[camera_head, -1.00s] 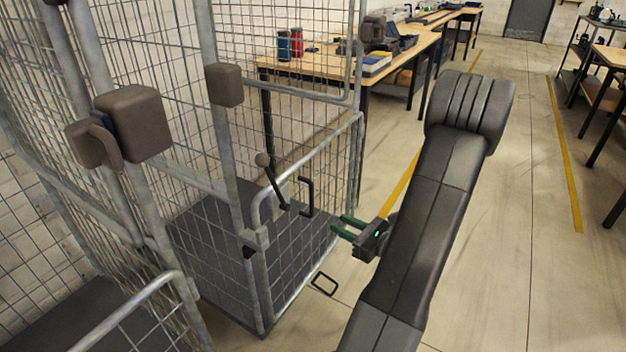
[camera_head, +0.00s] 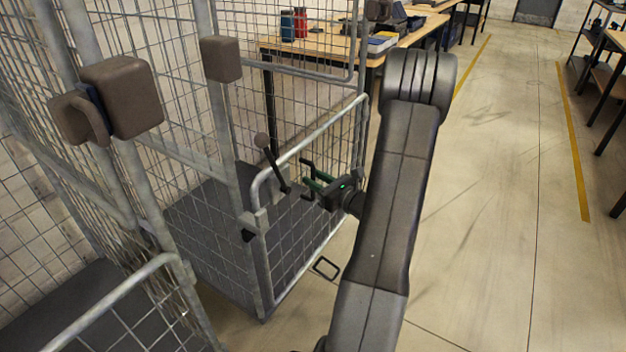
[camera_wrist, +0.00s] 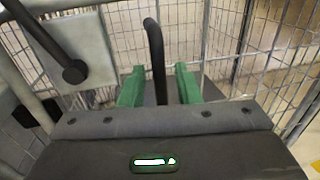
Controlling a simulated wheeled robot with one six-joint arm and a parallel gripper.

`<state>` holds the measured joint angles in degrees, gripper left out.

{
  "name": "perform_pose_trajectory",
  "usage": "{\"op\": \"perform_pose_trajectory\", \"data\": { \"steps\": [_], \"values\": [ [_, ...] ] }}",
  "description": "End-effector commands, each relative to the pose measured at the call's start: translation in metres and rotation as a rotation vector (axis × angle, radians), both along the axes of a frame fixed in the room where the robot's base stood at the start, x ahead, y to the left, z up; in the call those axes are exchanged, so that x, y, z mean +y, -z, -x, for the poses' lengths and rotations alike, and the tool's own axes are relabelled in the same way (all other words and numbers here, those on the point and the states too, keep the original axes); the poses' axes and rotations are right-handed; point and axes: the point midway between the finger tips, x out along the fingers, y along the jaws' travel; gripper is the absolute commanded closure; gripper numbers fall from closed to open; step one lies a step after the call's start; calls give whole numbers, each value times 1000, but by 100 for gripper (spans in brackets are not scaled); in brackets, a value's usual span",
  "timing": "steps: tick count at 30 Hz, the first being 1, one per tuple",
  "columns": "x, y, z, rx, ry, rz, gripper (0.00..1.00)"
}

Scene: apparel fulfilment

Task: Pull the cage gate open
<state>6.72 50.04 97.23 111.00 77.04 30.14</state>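The cage gate (camera_head: 318,132) is a low wire-mesh panel with a grey tube frame on the front of the roll cage. A black latch lever (camera_head: 272,160) with a round knob stands tilted near its left end; part of a black lever also shows in the wrist view (camera_wrist: 45,42). Right of the lever is a black gate handle (camera_head: 306,163), partly hidden by my fingers. My gripper (camera_head: 308,187) is at the handle. In the wrist view its green fingers (camera_wrist: 158,84) are apart, with the handle bar (camera_wrist: 154,45) between them. I see a gap on each side of the bar.
A second cage (camera_head: 110,305) stands close at lower left. A black floor loop (camera_head: 326,268) lies beneath the gate's outer side. A workbench (camera_head: 330,45) with cups and bins stands behind the cage. The floor (camera_head: 490,200) to the right is clear.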

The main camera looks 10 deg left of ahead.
Motion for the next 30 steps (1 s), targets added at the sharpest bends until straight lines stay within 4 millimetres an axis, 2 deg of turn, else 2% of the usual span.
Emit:
{"op": "perform_pose_trajectory", "data": {
  "steps": [5, 13, 14, 18, 30],
  "values": [
    [11, 0, -6, 2, -1, -1, 70],
    [12, 0, -7, 2, 0, -1, 70],
    [12, 0, -7, 2, 0, -1, 72],
    [12, 0, -7, 1, 0, -1, 100],
    [5, 0, -5, 1, -22, 0, 100]
  ]
}}
